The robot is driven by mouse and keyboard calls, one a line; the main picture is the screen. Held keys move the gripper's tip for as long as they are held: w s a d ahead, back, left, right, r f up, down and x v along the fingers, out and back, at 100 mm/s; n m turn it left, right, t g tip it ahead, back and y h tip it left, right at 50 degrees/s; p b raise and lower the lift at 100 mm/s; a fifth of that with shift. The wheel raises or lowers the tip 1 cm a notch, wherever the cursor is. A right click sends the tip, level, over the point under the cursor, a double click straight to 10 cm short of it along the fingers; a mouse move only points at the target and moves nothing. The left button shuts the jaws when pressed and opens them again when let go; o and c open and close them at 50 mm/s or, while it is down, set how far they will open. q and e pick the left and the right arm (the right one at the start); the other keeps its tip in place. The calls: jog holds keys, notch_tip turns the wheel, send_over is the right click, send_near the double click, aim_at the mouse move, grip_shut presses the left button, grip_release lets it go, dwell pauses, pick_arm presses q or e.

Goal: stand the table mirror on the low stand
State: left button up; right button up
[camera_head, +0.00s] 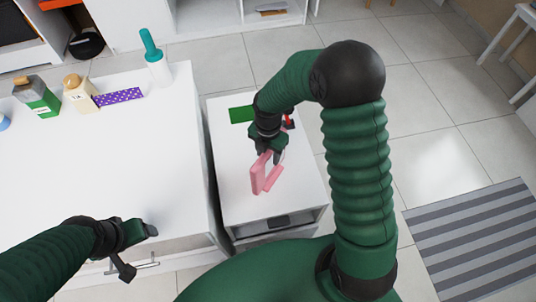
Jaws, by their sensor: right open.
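The pink table mirror (258,177) stands on the white top of the low stand (293,193), near its middle. It is upright with a slight tilt, and part of its pink frame reaches out to the right at its foot. My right gripper (268,154) is just above and behind the mirror, with its open fingers at the mirror's upper edge. I cannot tell whether they touch it. My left gripper (139,252) is open and empty over the front edge of the white dresser, far from the mirror.
The taller white dresser (100,160) stands left of the stand. It holds bottles (37,95), a purple dotted strip (118,97) and a teal-topped bottle (155,58). A green item (242,114) lies at the stand's back. A striped rug (480,240) lies at right.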

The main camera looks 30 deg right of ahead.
notch_tip(320, 180, up, 11)
jog(key=shift+f+p, duration=0.1)
jog(key=shift+p, duration=1.1)
pick_arm(q)
jog(key=v, duration=0.2)
jog(key=shift+w+r, duration=0.2)
jog(key=shift+r, duration=0.3)
pick_arm(e)
jog(key=s+a+m+t, duration=0.1)
jog(key=s+m, duration=0.4)
jog(key=m, duration=0.7)
jog(key=s+a+m+t, duration=0.2)
jog(key=s+m, duration=0.4)
jog(key=m, duration=0.6)
pick_arm(q)
jog(key=w+p+v, duration=0.1)
jog(key=p+v, duration=0.7)
jog(key=shift+w+r, duration=0.2)
jog(key=shift+w, duration=0.1)
pick_arm(e)
notch_tip(320, 180, up, 9)
jog(key=shift+d, duration=0.25)
jog(key=shift+w+f, duration=0.1)
jog(key=shift+f, duration=0.05)
